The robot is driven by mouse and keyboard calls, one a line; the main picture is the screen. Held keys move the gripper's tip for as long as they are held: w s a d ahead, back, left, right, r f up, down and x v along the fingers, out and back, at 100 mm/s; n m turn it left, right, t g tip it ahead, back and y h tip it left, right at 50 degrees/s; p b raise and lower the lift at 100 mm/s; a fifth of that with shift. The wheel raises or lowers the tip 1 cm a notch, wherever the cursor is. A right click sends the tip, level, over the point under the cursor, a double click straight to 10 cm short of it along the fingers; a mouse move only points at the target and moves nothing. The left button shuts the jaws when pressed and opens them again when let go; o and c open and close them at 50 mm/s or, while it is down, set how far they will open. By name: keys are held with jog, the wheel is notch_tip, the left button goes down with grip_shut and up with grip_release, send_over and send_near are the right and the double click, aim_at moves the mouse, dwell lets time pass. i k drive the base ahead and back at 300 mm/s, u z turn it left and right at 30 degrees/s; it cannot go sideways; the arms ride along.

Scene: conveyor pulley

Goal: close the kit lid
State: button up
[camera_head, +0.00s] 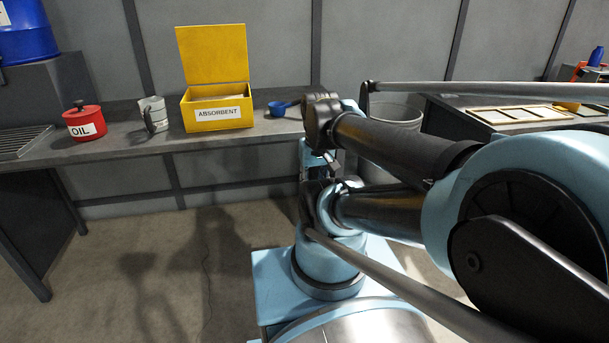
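The yellow kit box (190,118), labelled ABSORBENT, stands on the grey bench at the upper left. Its yellow lid (212,54) stands up at the back edge, wide open. Pale contents show just inside the rim. My arm fills the right and centre of the view, and its nearest joint is to the right of the box, apart from it. I cannot make out my gripper or its fingers in this view.
A red OIL can (84,122) and a grey jug (154,114) stand left of the box on the bench (120,150). A blue scoop (280,108) lies right of it. A grey bin (398,112) stands behind my arm. Floor before the bench is clear.

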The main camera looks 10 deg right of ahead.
aim_at(213, 53)
jog(key=u, duration=1.25)
jog(key=k, duration=0.75)
jog(key=z, duration=0.65)
jog(key=i, duration=1)
